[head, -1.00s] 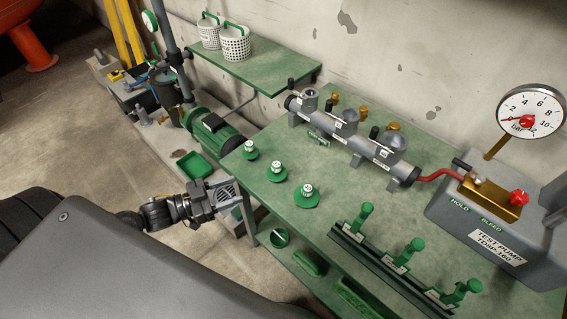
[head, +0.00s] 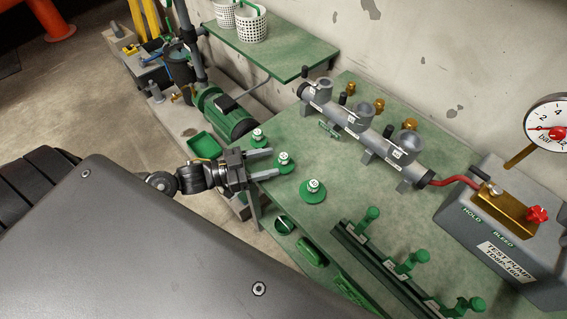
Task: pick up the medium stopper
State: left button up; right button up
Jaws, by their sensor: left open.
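Three green stoppers with pale marked tops stand in a row on the green bench. The medium stopper (head: 285,166) is the middle one. The small stopper (head: 258,136) is behind it and the large stopper (head: 314,192) is in front. My left gripper (head: 273,162) comes in from the left over the bench edge. It is open and empty, its two grey fingers pointing at the medium stopper, with the tips close to its left side. I cannot tell whether they touch it. The finger on the far side lies close to the small stopper. My right gripper is not in view.
A grey manifold (head: 352,122) with open ports lies behind the stoppers on the bench (head: 370,195). A dark rack (head: 375,262) with green-handled plugs stands at the front, and the test pump (head: 492,232) at the right. Green items lie on a lower shelf.

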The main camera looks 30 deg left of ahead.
aim_at(284, 156)
pick_arm(q)
jog(key=p+x, duration=0.1)
jog(key=x, duration=0.4)
jog(key=shift+d+r, duration=0.1)
grip_shut()
jog(key=shift+r, duration=0.1)
jog(key=shift+r, duration=0.5)
jog(key=s+a+r, duration=0.1)
jog(key=a+r, duration=1)
jog(key=a, duration=0.3)
jog(key=shift+s+r, duration=0.25)
jog(key=shift+r, duration=0.15)
